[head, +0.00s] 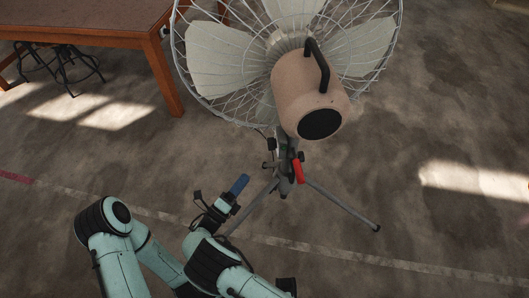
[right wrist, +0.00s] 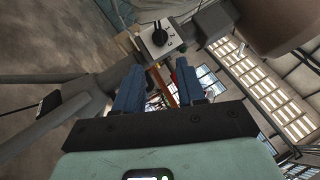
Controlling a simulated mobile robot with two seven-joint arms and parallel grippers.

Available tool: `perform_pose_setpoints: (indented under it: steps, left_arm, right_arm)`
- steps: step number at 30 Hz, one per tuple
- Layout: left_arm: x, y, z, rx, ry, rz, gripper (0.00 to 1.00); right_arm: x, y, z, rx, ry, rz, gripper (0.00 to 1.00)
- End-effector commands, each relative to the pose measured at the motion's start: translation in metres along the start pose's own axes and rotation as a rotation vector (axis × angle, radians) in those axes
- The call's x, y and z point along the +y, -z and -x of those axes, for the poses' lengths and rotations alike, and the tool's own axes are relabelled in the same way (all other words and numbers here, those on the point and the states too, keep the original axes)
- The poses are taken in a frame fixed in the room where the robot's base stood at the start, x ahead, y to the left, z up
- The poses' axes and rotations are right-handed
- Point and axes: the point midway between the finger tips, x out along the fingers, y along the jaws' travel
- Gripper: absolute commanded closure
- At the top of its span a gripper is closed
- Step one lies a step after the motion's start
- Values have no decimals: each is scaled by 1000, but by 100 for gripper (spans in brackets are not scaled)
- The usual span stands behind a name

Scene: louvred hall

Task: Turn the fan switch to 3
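The fan (head: 308,85) stands on a tripod, with the back of its tan motor housing toward the head camera. I cannot make out the switch in the head view. My right gripper (head: 238,185) is beside the fan's stand, low and to its left. In the right wrist view its blue fingers (right wrist: 158,86) are apart with nothing gripped; the switch lies beyond their tips. My left gripper does not show.
The tripod's grey legs (head: 345,208) spread over the floor, and a red part (head: 297,171) sits on its post. A wooden table (head: 90,22) with a dark stool (head: 62,68) stands at upper left. The floor (head: 430,130) on the right is clear.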

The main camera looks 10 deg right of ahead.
Motion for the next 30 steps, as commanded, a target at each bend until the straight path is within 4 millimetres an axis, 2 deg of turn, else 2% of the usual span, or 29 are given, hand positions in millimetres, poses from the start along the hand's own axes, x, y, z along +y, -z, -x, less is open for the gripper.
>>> perform_pose_setpoints:
  steps: [5,12,18,24,30]
  left_arm:
    - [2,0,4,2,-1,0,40]
    - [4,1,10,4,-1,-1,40]
    - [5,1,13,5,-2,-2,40]
    - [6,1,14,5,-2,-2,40]
    - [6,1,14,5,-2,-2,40]
  right_arm:
    - [-1,1,-28,6,2,2,61]
    - [-1,2,-80,9,0,0,61]
    - [0,2,-114,8,-2,-1,61]
    - [1,2,-129,6,-3,0,61]
    - [1,2,-131,6,-3,0,61]
